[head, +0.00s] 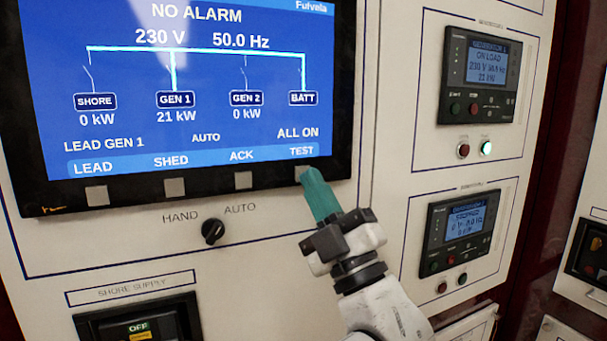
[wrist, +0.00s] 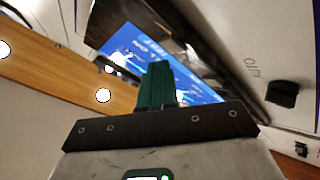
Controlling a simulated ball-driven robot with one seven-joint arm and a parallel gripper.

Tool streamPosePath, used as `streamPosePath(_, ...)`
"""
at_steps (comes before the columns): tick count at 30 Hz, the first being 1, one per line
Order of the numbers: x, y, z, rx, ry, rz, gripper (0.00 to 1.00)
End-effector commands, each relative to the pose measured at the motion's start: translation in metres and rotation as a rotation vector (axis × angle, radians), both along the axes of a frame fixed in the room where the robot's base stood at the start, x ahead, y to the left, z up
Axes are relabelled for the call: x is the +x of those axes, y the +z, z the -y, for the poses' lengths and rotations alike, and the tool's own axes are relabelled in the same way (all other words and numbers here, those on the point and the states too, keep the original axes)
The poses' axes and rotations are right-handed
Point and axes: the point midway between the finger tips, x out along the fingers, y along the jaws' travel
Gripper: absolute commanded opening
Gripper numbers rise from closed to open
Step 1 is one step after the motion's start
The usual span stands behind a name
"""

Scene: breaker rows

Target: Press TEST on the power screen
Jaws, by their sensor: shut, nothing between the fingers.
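The power screen (head: 190,80) fills the upper left of the head view, with a blue display reading NO ALARM, 230 V and 50.0 Hz. The on-screen label TEST (head: 302,151) is at the right end of the bottom row, after LEAD, SHED and ACK. The grey key under TEST (head: 298,173) is mostly hidden by my fingertips. My gripper (head: 310,178) is shut and empty, its green fingers pointing up at that key. I cannot tell whether they touch it. In the wrist view the green fingers (wrist: 156,85) point toward the tilted screen (wrist: 200,90).
A black HAND/AUTO knob (head: 212,231) is left of my gripper. The shore supply breaker (head: 140,325) is at lower left. Two generator controllers, one upper (head: 481,75) and one lower (head: 460,232), are on the right. The other grey keys, such as the one under ACK (head: 243,180), are clear.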

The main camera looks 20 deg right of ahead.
Motion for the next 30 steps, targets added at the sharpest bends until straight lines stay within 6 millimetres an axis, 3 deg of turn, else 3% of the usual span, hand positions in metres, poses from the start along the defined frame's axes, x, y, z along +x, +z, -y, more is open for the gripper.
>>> streamPosePath(30,0.0084,0.0004,0.0001,0.0,0.0,0.0,0.0)
